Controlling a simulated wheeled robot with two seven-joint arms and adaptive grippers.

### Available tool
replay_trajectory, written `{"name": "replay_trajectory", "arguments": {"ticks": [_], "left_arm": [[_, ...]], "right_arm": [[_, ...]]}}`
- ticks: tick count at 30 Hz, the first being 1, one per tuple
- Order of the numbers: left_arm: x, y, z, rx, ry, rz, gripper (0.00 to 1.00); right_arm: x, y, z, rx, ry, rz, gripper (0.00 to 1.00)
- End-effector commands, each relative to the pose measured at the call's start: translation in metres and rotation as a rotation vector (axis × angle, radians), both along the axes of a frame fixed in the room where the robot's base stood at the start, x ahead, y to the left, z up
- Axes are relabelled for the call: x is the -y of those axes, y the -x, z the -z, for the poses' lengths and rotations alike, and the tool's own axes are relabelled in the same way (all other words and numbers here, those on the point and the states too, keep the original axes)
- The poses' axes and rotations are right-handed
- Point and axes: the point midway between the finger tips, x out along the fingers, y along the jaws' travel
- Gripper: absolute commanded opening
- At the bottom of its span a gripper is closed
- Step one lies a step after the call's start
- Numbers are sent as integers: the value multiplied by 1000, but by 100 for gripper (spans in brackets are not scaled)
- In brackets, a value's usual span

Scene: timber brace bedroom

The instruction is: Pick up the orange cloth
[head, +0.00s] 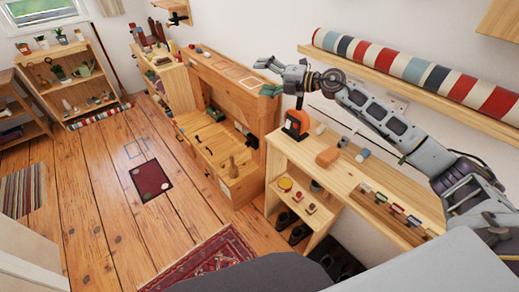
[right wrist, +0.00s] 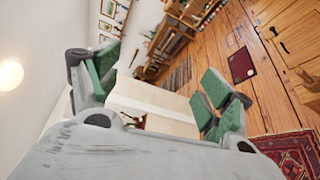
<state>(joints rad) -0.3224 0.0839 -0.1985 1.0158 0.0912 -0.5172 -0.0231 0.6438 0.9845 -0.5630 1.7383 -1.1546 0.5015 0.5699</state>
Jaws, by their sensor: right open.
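An orange folded item (head: 328,156), which looks like the orange cloth, lies on the top of the light wooden shelf unit (head: 375,186) at the right in the head view. My right gripper (head: 265,76) is open and empty, up and to the left of the orange item, apart from it. In the right wrist view my right gripper (right wrist: 158,85) shows its green finger pads spread wide with nothing between them. The orange item does not show in that view. My left gripper is not in view.
Small cylinders and a row of coloured hooks or clips (head: 392,205) are near the orange item. A striped roll (head: 420,72) lies on a wall shelf above. A wooden workbench (head: 225,140) stands left; floor is mostly clear.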

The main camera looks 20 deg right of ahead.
Motion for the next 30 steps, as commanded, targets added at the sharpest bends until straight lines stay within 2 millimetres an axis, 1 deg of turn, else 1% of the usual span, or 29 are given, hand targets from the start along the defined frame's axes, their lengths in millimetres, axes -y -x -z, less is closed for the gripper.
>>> {"name": "replay_trajectory", "arguments": {"ticks": [1, 8, 14, 21, 26, 30], "left_arm": [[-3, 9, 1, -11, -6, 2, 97], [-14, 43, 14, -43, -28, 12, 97], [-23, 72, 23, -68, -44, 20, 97], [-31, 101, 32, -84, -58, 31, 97], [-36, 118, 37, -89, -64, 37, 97], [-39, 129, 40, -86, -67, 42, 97]], "right_arm": [[6, 1, 5, -28, 44, -9, 80], [35, 10, 48, -195, 237, -31, 80], [72, 22, 86, -376, 386, -10, 80], [123, 46, 128, -625, 540, 66, 80], [158, 66, 150, -800, 622, 146, 80], [187, 87, 164, -958, 680, 236, 80]]}}
